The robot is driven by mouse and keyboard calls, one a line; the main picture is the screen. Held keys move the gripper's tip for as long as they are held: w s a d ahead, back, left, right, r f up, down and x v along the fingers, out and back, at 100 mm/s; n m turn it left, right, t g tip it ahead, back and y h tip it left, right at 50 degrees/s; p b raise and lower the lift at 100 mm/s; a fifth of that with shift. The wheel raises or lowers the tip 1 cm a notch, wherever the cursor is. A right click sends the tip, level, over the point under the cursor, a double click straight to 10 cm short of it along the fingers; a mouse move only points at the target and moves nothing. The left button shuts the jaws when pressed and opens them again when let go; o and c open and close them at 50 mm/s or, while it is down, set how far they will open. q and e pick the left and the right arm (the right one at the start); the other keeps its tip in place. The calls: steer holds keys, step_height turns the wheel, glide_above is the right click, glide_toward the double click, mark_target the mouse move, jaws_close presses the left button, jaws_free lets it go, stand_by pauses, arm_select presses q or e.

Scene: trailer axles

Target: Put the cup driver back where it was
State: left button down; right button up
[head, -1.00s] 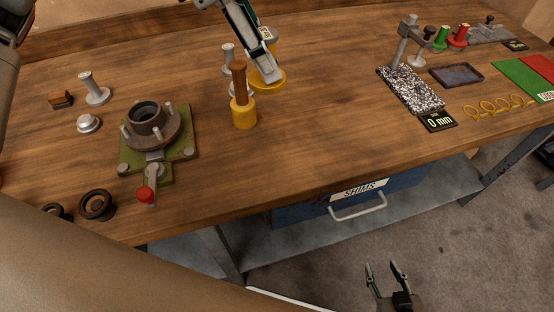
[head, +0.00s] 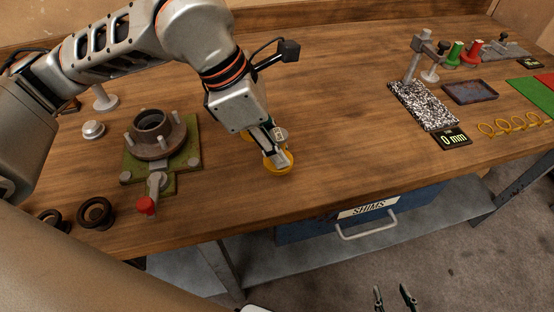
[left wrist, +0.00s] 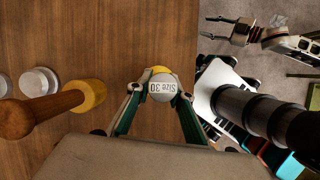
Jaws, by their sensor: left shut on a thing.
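My left gripper (head: 276,150) is shut on the cup driver. The driver's yellow disc (head: 279,166) shows below the fingers, near the table's front edge. In the left wrist view the fingers (left wrist: 161,90) close around its round grey top, labelled "Size 30" (left wrist: 163,88). I cannot tell whether the disc touches the table. My right gripper (head: 395,298) is open and empty, low in front of the bench; it also shows in the left wrist view (left wrist: 226,30).
A yellow-headed mallet with a wooden handle (left wrist: 88,95) stands beside the driver, mostly hidden by my arm in the head view. Grey discs (left wrist: 38,82) stand beyond it. A hub on a green plate (head: 187,135) is left. Table between driver and speckled block (head: 422,106) is clear.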

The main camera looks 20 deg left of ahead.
arm_select(q)
steer(key=shift+f, duration=1.95)
steer(key=shift+f+b, duration=0.2)
steer(key=shift+b, duration=0.15)
steer(key=c, duration=1.8)
jaws_free()
steer(key=shift+a+r, duration=0.15)
steer(key=shift+r, duration=0.4)
steer(key=p+v, duration=0.1)
steer(key=v, duration=1)
steer(key=shift+s+r, duration=0.1)
steer(key=shift+r, duration=0.05)
